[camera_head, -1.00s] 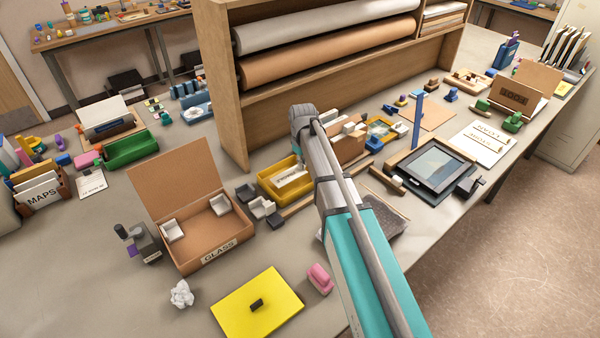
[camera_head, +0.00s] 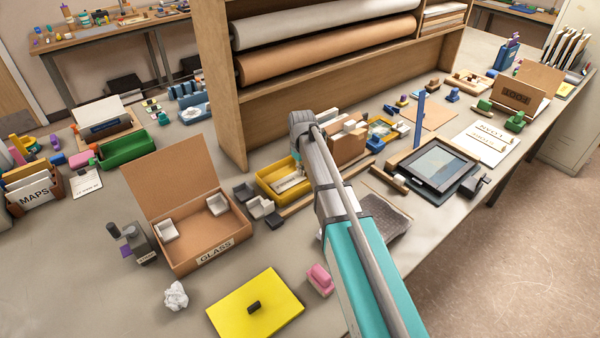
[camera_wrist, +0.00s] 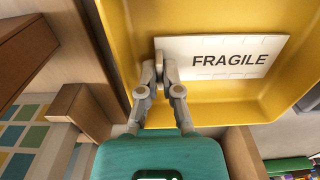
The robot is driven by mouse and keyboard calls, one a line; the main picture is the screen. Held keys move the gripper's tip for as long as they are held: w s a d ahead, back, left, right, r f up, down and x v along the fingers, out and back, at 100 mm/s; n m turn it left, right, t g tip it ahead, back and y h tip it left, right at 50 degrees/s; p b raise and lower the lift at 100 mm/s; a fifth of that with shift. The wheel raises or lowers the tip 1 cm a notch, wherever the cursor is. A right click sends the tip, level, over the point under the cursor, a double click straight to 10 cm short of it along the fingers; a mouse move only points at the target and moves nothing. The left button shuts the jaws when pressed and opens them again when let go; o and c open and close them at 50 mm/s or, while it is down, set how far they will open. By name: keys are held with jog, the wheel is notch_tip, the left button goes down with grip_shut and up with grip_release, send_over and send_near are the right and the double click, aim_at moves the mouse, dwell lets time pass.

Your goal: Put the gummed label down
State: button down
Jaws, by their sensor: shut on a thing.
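The gummed label (camera_wrist: 222,57) is a white strip printed FRAGILE, seen in the wrist view inside a yellow tray (camera_wrist: 215,113). My gripper (camera_wrist: 163,70) is shut on the label's left end, near the tray's wall. The label looks flat and close to the tray floor; I cannot tell whether it touches it. In the head view the yellow tray (camera_head: 267,186) stands in front of the wooden rack, with the label (camera_head: 289,183) showing inside. My arm hides the gripper there.
An open cardboard box marked GLASS (camera_head: 190,248) and grey blocks (camera_head: 262,207) stand left of the tray.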

jog(key=shift+f, duration=0.15)
jog(key=c, duration=1.1)
grip_release()
jog(key=shift+r, duration=0.25)
notch_tip(320, 180, up, 12)
jog(key=p, duration=1.2)
jog(key=shift+f, duration=0.1)
jog(key=s+d+m, duration=0.2)
jog(key=s+d, duration=0.1)
jog(key=s, duration=0.5)
jog(key=s+d+m, duration=0.2)
jog(key=s+d, duration=0.1)
jog(key=s, duration=0.4)
jog(key=s+d+m, duration=0.2)
jog(key=s+d, duration=0.2)
jog(key=s, duration=0.4)
jog(key=shift+s+m, duration=0.35)
jog(key=shift+m, duration=0.05)
